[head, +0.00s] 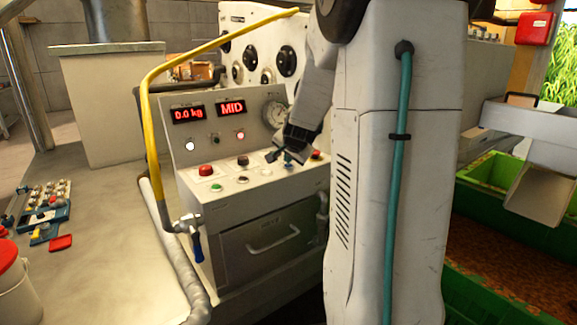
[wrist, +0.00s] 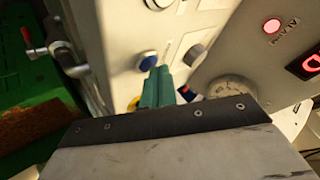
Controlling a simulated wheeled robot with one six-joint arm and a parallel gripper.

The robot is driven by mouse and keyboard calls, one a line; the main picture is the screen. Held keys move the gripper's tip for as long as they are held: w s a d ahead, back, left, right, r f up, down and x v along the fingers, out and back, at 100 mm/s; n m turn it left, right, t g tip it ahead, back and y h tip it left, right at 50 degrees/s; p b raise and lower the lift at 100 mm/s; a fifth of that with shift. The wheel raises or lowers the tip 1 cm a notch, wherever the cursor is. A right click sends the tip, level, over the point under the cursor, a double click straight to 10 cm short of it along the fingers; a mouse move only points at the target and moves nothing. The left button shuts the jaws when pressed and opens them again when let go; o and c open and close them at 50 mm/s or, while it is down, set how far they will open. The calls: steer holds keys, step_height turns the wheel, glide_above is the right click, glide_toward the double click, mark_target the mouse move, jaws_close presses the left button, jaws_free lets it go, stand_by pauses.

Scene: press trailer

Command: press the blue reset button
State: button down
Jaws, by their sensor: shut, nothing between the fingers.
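The blue button (wrist: 148,60) shows in the wrist view on the pale panel face, just beyond my fingertips. My gripper (wrist: 157,72) has teal fingers shut together with nothing between them. Their tips overlap the lower right edge of the button in the picture. I cannot tell whether they touch it. In the head view, my gripper (head: 288,160) is low over the right part of the control console's sloped top (head: 222,185). The arm and gripper cover that area, so the blue button cannot be made out there.
A grey knob (wrist: 194,56) sits beside the blue button. The console also has a red button (head: 206,170), a green button (head: 216,187) and a gauge (head: 273,113). A yellow pipe (head: 150,130) rises at its left. Green bins (head: 490,170) stand at right.

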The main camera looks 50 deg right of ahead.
mark_target(289, 166)
steer(key=shift+f, duration=0.3)
steer(key=shift+r, duration=0.1)
stand_by(0.3)
steer(key=shift+r, duration=0.75)
steer(key=shift+r, duration=2.5)
